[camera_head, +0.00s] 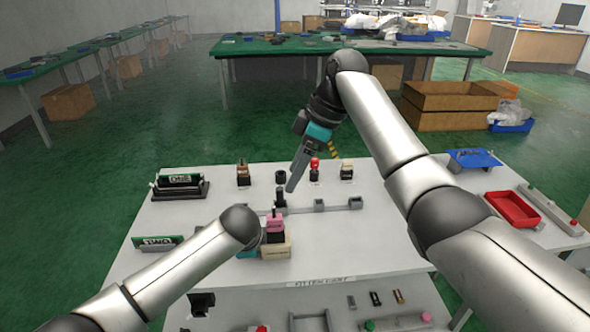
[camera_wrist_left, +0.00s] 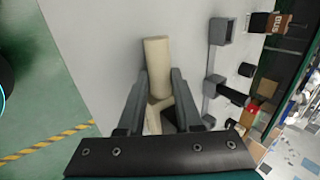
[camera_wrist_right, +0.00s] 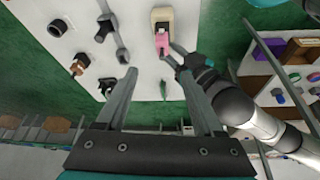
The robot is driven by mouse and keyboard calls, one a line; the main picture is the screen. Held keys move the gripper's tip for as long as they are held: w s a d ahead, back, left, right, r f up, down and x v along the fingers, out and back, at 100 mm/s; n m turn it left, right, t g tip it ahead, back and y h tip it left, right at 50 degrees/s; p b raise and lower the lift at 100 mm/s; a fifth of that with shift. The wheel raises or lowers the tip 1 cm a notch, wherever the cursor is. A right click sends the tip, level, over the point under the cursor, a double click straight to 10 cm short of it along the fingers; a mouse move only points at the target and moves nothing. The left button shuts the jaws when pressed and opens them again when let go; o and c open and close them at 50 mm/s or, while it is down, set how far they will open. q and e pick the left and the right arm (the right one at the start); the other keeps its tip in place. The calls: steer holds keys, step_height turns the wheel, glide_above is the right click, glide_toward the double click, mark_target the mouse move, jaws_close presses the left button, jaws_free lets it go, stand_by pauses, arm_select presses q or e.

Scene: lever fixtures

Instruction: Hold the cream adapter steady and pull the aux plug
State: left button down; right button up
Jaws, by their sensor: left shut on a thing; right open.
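The cream adapter (camera_head: 277,249) stands near the front middle of the white table, with a pink plug (camera_head: 275,224) upright on it; which label the plug carries cannot be read. My left gripper (camera_wrist_left: 160,88) is shut on the cream adapter (camera_wrist_left: 156,58), which shows between its fingers in the left wrist view. In the head view its fingers are mostly hidden. My right gripper (camera_head: 292,186) is open and empty, above the table and behind the plug. In the right wrist view the pink plug (camera_wrist_right: 162,42) and adapter (camera_wrist_right: 162,16) lie ahead of its open fingers (camera_wrist_right: 158,72).
A grey rail fixture (camera_head: 319,205) with a black post (camera_head: 280,197) stands just behind the adapter. A red-knobbed part (camera_head: 315,164) and other small fixtures line the back. A red tray (camera_head: 512,208) is at right. Green boards in holders (camera_head: 180,185) stand at left.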

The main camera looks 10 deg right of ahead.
mark_target(274, 217)
steer(key=x, duration=1.2)
steer(key=shift+s+a+r, duration=0.1)
steer(key=shift+s+a, duration=0.1)
steer(key=shift+c, duration=0.3)
jaws_close()
stand_by(0.4)
